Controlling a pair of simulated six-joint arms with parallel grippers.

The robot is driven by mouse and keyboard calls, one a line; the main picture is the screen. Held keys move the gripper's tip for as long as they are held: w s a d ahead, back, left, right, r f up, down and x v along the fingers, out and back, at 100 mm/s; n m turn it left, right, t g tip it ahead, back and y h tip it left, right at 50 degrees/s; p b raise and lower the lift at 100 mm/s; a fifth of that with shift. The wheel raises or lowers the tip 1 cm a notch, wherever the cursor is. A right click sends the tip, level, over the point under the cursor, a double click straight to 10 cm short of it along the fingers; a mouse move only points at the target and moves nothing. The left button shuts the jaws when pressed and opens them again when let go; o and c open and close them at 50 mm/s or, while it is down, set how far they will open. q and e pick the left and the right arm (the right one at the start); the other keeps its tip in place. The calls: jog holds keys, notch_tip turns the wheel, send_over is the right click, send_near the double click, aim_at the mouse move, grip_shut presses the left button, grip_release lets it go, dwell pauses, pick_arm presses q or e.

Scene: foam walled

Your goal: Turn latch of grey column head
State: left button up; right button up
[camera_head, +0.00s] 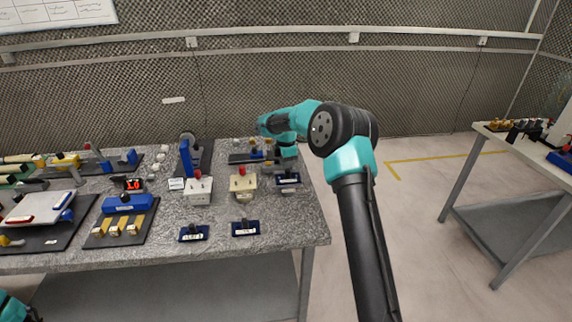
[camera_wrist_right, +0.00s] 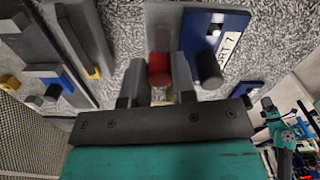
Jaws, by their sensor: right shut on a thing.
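My right arm reaches over the back right part of the table in the head view, and its gripper (camera_head: 287,160) is low near the table top there. Its fingertips are mostly hidden by the wrist. In the right wrist view the gripper (camera_wrist_right: 160,78) is shut on a red latch knob (camera_wrist_right: 159,68), one dark finger on each side. The knob is in front of a grey column head (camera_wrist_right: 162,25). I cannot tell how far the latch is turned. Only a small teal part of my left arm shows at the bottom left of the head view.
A blue plate (camera_wrist_right: 213,38) with a black knob is close beside the right finger. Two boxes with red knobs, one white (camera_head: 199,192) and one cream (camera_head: 243,186), stand left of my right arm. Small blue plates (camera_head: 194,233) line the front. A second table (camera_head: 510,135) stands right.

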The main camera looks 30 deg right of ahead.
jog(key=m, duration=0.8)
jog(key=shift+m, duration=0.3)
jog(key=m, duration=0.4)
jog(key=shift+m, duration=2.3)
jog(key=o, duration=0.6)
jog(key=shift+o, duration=0.2)
jog(key=shift+r, duration=0.15)
notch_tip(320, 180, up, 17)
